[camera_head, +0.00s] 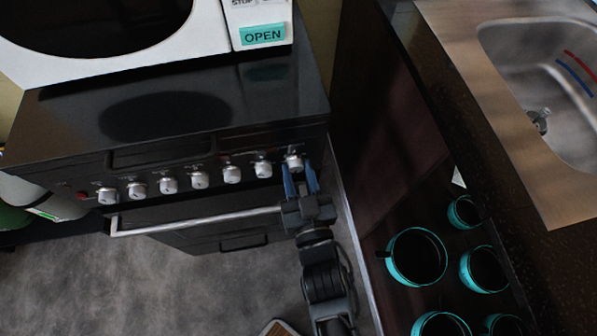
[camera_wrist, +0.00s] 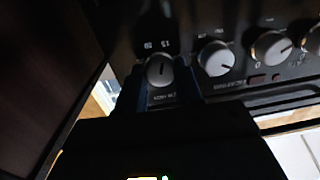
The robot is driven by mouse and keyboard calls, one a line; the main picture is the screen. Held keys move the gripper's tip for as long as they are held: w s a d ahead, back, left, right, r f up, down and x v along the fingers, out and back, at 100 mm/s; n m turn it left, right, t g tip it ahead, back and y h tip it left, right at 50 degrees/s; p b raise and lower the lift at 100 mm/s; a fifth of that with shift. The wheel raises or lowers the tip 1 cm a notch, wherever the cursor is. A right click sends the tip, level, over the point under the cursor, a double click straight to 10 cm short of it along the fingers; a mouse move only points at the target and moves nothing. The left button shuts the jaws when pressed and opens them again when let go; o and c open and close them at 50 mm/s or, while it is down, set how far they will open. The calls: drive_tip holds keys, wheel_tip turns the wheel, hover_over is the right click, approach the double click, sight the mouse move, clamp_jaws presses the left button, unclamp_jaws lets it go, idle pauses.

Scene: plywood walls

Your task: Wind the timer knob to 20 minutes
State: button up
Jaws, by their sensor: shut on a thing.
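The timer knob (camera_head: 294,161) is the silver knob at the right end of the oven's front row. My gripper (camera_head: 298,173) reaches it from below, with one blue finger on each side, shut on the knob. In the wrist view the knob (camera_wrist: 159,69) sits between my two dark fingers (camera_wrist: 160,84), and its dark pointer line stands nearly upright in that picture. Small pale markings surround it, inverted and too blurred to read surely. The fingers hide parts of the knob's sides.
Several similar knobs, the nearest one (camera_head: 263,169) close beside my gripper, line the oven panel. The oven handle (camera_head: 200,222) runs below. A white microwave (camera_head: 215,40) stands on top. A dark cabinet side and a drawer with teal-rimmed pots (camera_head: 416,257) are at right.

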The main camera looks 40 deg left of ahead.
drive_tip(key=shift+n+h, duration=0.3)
drive_tip(key=shift+n, duration=2.9)
idle(4.8)
